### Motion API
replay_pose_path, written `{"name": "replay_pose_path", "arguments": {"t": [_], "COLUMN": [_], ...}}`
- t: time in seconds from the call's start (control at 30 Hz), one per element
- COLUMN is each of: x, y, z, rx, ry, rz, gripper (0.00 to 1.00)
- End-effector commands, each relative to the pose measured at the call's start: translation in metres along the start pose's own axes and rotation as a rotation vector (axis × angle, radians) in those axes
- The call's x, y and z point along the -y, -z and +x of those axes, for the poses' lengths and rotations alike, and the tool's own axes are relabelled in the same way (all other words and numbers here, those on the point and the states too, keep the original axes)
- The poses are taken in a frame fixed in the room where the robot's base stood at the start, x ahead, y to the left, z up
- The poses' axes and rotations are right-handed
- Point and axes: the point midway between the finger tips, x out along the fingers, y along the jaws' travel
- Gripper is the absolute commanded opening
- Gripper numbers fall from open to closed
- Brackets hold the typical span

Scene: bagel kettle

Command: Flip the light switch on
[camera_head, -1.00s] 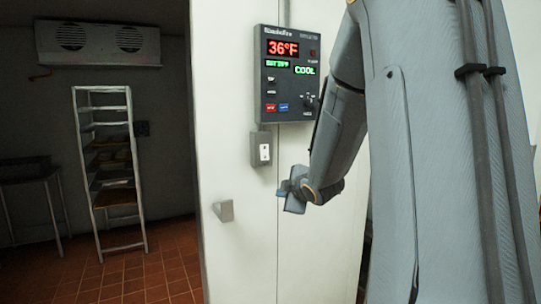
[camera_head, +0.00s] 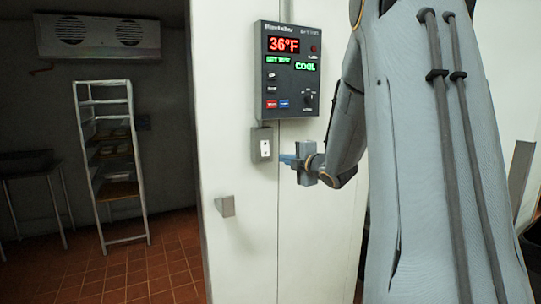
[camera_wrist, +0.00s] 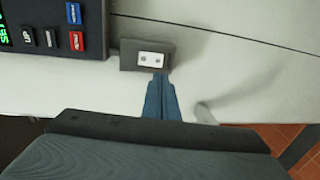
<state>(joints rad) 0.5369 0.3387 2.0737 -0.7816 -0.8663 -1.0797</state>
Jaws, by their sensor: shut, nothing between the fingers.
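The light switch (camera_head: 264,147) is a small grey box with a white plate, mounted on the white wall panel below the control panel. It also shows in the wrist view (camera_wrist: 151,58), with two dark marks on the white plate. My gripper (camera_head: 284,159) is shut and empty, just right of the switch box in the head view. In the wrist view its blue fingers (camera_wrist: 158,85) point at the switch box, their tips at or very near its lower edge. I cannot tell whether they touch it.
The control panel (camera_head: 289,70), reading 36°F and COOL, hangs just above the switch. A metal door handle (camera_head: 225,206) juts out below left. To the left, a dark cold room holds a tall rack (camera_head: 112,165) and a metal table (camera_head: 32,168).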

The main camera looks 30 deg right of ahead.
Motion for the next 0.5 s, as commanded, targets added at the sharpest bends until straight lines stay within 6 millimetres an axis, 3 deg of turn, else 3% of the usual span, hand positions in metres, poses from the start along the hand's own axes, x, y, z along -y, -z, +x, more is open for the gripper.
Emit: {"name": "replay_pose_path", "arguments": {"t": [0.3, 0.5], "x": [-0.001, -0.001], "y": [0.001, 0.001], "z": [0.060, 0.089], "rx": [-0.002, -0.001], "ry": [0.001, 0.001], "rz": [0.001, 0.002], "gripper": [0.00, 0.00]}}
